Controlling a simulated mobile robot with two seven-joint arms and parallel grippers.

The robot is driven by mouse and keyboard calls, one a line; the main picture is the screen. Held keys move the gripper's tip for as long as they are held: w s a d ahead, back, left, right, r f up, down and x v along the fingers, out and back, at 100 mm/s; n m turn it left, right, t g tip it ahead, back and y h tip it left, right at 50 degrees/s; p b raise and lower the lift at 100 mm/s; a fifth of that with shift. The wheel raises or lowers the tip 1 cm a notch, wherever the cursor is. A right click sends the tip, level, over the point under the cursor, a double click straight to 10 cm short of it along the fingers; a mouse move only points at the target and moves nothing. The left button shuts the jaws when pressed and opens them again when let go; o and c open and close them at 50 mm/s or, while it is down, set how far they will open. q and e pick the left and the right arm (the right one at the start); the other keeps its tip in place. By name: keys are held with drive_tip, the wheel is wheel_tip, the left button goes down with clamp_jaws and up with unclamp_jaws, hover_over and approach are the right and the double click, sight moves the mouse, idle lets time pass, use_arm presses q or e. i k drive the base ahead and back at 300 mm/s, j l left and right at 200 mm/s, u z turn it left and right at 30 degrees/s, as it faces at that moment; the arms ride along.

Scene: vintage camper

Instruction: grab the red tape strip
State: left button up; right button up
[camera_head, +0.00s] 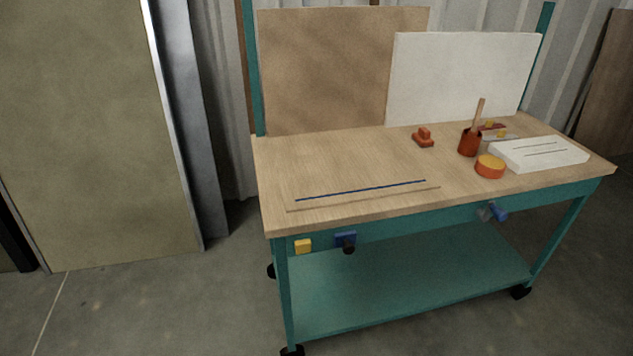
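No thing in the head view is plainly a red tape strip. A small dark red flat piece (497,127) with yellow on it lies behind the red cup, partly hidden, and I cannot tell what it is. A round orange-red item with a yellow top (490,166), perhaps a tape roll, sits near the right front of the bench. A thin dark blue strip (360,190) lies along the front left of the top. Neither of my grippers is in view.
The teal bench's wooden top (330,160) is mostly clear at left. A red cup (468,144) holds a wooden handle; a red block (423,139) and white papers (540,153) are nearby. Floor ahead is clear.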

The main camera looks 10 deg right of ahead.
sight(489, 125)
drive_tip(key=z, duration=1.35)
drive_tip(key=i+l+z, duration=0.55)
drive_tip(key=i+z, duration=0.4)
drive_tip(key=i+j+z, duration=0.1)
drive_tip(key=i+z, duration=0.35)
drive_tip(key=i, duration=0.15)
drive_tip(key=i+z, duration=0.15)
drive_tip(key=i, duration=1.05)
drive_tip(key=i+u, duration=0.2)
drive_tip(key=i, duration=0.35)
drive_tip(key=i+l+u, duration=0.2)
drive_tip(key=i, duration=0.35)
drive_tip(key=j, duration=0.1)
